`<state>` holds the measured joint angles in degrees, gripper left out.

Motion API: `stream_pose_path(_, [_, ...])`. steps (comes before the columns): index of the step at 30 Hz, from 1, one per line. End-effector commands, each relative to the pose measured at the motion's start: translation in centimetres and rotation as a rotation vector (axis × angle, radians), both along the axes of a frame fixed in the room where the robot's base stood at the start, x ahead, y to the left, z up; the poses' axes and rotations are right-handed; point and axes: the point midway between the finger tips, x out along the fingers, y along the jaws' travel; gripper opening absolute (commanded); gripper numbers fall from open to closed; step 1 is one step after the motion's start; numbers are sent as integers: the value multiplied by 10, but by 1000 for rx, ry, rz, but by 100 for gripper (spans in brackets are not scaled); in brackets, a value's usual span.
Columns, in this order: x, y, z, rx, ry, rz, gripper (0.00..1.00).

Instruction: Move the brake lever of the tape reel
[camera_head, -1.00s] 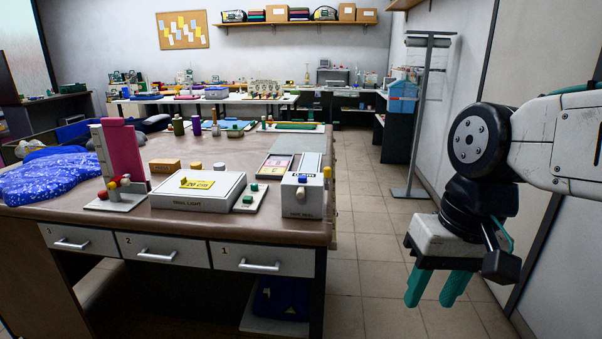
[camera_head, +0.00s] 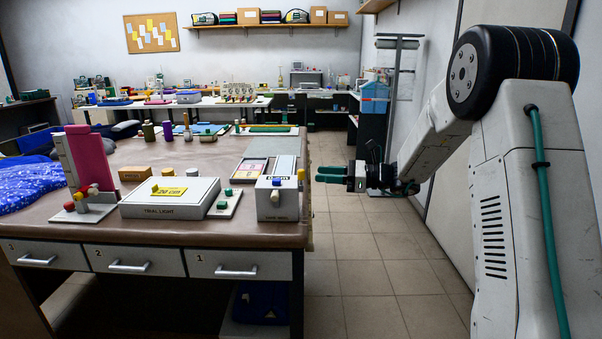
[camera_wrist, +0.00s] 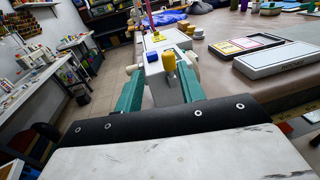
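The tape reel (camera_head: 276,212) is a light grey box at the front right corner of the brown workbench (camera_head: 190,234). A yellow lever (camera_head: 301,174) stands at its right side, and a blue piece (camera_head: 277,182) shows on its top end. My gripper (camera_head: 322,174) is to the right of the reel, just past the table edge, its green fingers pointing left at the lever side. In the wrist view my gripper (camera_wrist: 160,85) is open and empty. The reel (camera_wrist: 158,88) shows beyond and between the fingers, with the yellow lever (camera_wrist: 168,62) facing me, apart from them.
A white trial light box (camera_head: 168,199) with a yellow tag and a small plate with a green knob (camera_head: 224,204) stand left of the reel. A shallow tray (camera_head: 285,166) lies behind it. A pink panel stand (camera_head: 88,163) is farther left. The tiled aisle (camera_head: 370,265) is clear.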

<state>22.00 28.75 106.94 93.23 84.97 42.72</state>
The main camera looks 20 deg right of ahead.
Motion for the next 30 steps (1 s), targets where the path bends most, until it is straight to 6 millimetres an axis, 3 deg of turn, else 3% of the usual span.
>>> stream_pose_path(5, [14,1,-5,36,14,-26,39])
stream_pose_path(18, [44,56,-4,34,12,-25,39])
stream_pose_path(29, [46,61,-4,33,12,-26,39])
stream_pose_path(30, [46,61,-4,33,12,-26,28])
